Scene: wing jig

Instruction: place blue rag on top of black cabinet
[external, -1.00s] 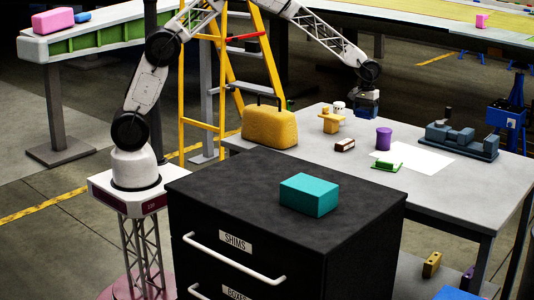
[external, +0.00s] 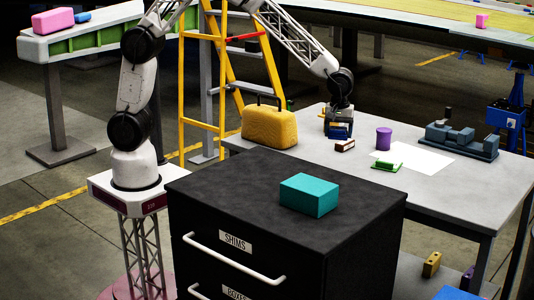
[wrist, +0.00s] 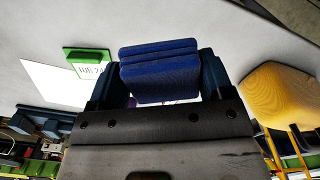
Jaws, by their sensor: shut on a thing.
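The blue rag (wrist: 160,70) is a folded dark blue cloth held between the fingers of my gripper (wrist: 158,82) in the wrist view. In the external view, my gripper (external: 339,122) hangs over the left part of the grey table, with the blue rag (external: 340,131) below it. The gap between rag and table is hard to judge. The black cabinet (external: 235,185) stands in front of the table, nearer the camera, with a drawer labelled SHIMS. A teal box (external: 309,195) sits on the right part of its top.
A yellow case (external: 269,127), a brown block (external: 345,145), a purple cylinder (external: 384,138), a green labelled piece (external: 387,166) and a dark blue vise-like fixture (external: 460,140) are on the table. The cabinet top is clear left of the teal box. A yellow ladder (external: 222,90) stands behind.

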